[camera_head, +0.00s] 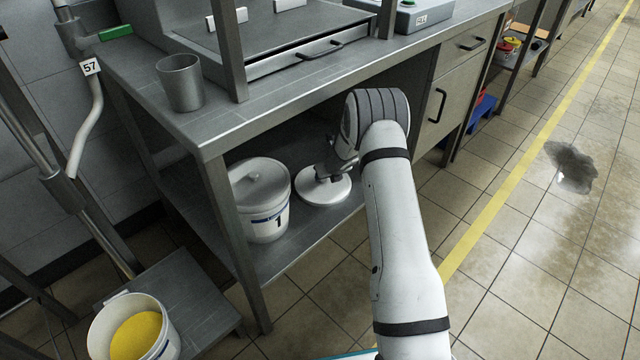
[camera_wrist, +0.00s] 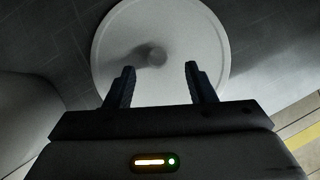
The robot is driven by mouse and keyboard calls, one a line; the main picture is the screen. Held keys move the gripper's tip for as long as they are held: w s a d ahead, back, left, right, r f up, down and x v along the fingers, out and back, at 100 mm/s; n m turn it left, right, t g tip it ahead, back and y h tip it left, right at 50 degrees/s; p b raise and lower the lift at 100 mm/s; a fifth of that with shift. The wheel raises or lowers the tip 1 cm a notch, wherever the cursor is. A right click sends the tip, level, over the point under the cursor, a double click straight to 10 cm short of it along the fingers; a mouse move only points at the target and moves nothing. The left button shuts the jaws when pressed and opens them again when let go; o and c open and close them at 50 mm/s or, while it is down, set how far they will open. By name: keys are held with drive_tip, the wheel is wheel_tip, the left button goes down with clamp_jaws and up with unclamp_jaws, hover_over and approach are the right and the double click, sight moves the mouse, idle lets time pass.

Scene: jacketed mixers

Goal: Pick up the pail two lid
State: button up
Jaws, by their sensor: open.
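A round white lid (camera_head: 336,194) lies flat on the lower shelf, right of the pail marked 1. The wrist view shows the lid (camera_wrist: 115,45) ahead of the fingers, with a small round knob (camera_wrist: 157,55) at its middle. No number shows on it. My gripper (camera_wrist: 161,68) is open and empty, its fingertips either side of the knob's line; I cannot tell the height gap. In the head view my gripper (camera_head: 323,172) is over the lid and hides part of it. An open white pail (camera_head: 163,345) with yellow contents stands at the lower left; its number is not visible.
The pail marked 1 (camera_head: 270,222), with its own lid on, stands left of my gripper. The steel tabletop (camera_head: 235,125) and its front leg (camera_head: 235,245) are close to my arm. A metal cup (camera_head: 181,85) stands on top.

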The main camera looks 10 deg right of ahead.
sight(323, 182)
drive_tip(key=x, duration=0.4)
drive_tip(key=shift+w+a, duration=0.15)
drive_tip(key=shift+c, duration=0.3)
clamp_jaws()
